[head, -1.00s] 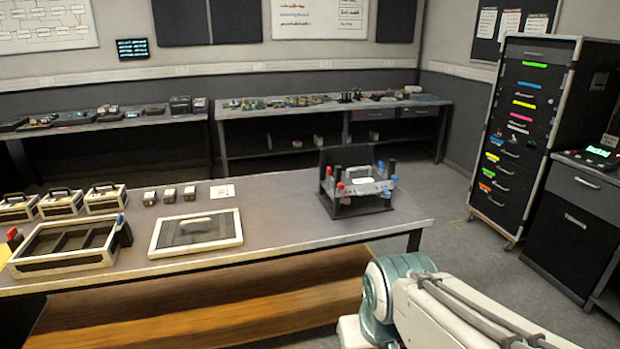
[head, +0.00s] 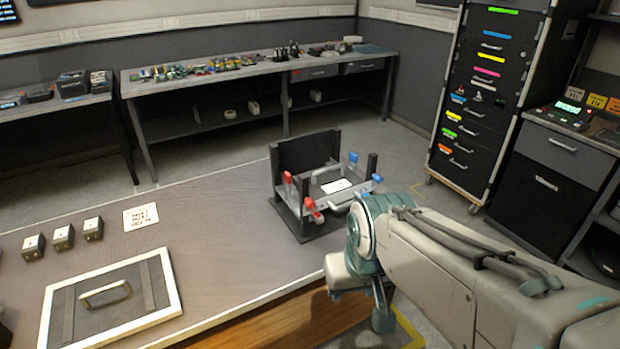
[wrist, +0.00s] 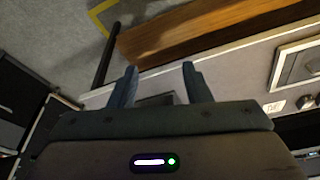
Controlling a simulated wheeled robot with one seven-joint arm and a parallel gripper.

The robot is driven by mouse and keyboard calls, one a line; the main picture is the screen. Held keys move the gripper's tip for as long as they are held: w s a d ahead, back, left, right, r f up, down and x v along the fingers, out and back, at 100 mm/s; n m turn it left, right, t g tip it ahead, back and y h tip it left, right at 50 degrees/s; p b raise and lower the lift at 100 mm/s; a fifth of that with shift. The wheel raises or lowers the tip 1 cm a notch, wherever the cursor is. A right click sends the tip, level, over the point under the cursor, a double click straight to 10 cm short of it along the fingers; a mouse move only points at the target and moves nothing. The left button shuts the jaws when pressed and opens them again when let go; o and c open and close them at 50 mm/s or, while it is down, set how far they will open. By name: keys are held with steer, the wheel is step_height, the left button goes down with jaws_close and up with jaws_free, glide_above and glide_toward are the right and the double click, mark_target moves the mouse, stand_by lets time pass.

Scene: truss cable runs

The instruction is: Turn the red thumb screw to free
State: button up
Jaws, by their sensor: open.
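A black fixture (head: 298,232) stands at the right end of the table. It has a tall back panel, dark posts, a light handle and a white label. Red parts (head: 310,203) sit on its left side, one on a left post and a pair low at the front left; which one is the thumb screw I cannot tell. Blue parts (head: 378,179) sit on its right side. My gripper (wrist: 160,70) is open and empty in the wrist view, near the table edge.
A framed lid with a handle (head: 110,295) lies on the table (head: 215,225), left of the fixture. Small dark blocks (head: 64,237) and a printed card (head: 140,217) lie behind it. A drawer cabinet (head: 480,90) stands at the back right.

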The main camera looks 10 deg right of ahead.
steer(key=w+d+f+m+t, duration=0.1)
steer(key=w+d+f+t, duration=0.15)
steer(key=w, duration=0.45)
steer(key=w+d+f+t, duration=0.1)
steer(key=w+d+f, duration=0.1)
steer(key=w+f, duration=0.3)
steer(key=n+t+y, duration=0.6)
steer(key=n+t, duration=0.1)
steer(key=t, duration=0.4)
glide_toward(313, 206)
steer(key=p+x, duration=0.2)
steer(key=x, duration=0.7)
steer(key=shift+w+a, duration=0.15)
steer(key=shift+w, duration=0.05)
jaws_close()
